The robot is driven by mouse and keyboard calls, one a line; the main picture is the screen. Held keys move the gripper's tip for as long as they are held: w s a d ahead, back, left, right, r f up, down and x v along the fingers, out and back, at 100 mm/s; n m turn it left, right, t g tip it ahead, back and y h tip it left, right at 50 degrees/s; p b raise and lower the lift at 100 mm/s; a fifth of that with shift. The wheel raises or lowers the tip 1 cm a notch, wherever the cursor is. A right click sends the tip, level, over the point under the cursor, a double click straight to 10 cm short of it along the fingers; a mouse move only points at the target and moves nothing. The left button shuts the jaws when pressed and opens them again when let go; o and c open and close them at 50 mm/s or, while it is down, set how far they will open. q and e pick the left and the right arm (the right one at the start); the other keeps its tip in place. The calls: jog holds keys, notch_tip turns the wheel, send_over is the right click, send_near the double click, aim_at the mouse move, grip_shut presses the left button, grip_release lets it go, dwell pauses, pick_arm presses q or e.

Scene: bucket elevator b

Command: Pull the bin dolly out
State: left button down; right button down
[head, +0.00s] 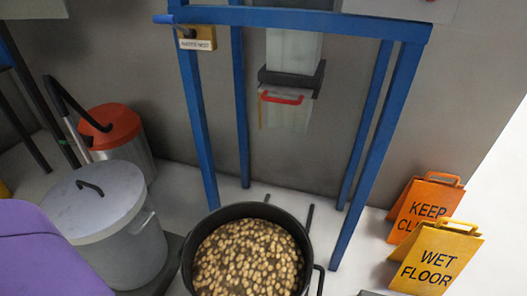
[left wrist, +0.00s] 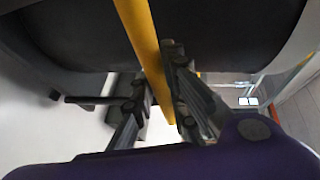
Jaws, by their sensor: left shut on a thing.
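A round black bin (head: 187,262) full of pale brown nut-like pieces (head: 247,258) stands at the bottom of the head view, below the blue frame. The dolly under it cannot be made out there. In the left wrist view my left gripper (left wrist: 156,75) is shut on a yellow bar (left wrist: 145,40), with one finger on each side of it. A large dark rounded body (left wrist: 70,40) lies just beyond the bar. The gripper itself does not show in the head view. My right gripper is in neither view.
Blue frame posts (head: 196,130) stand behind the bin, with a discharge chute (head: 290,105) between them. A grey lidded bin (head: 105,220) and an orange-topped can (head: 110,130) stand left. An orange sign (head: 424,208) and a yellow wet-floor sign (head: 438,258) stand right.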

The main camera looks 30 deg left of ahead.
pick_arm(q)
jog(key=shift+s+f, duration=0.1)
jog(key=shift+s, duration=0.05)
jog(key=c, duration=1.7)
grip_release()
jog(key=shift+c, duration=0.2)
jog(key=v, duration=1.1)
jog(key=shift+s, duration=0.4)
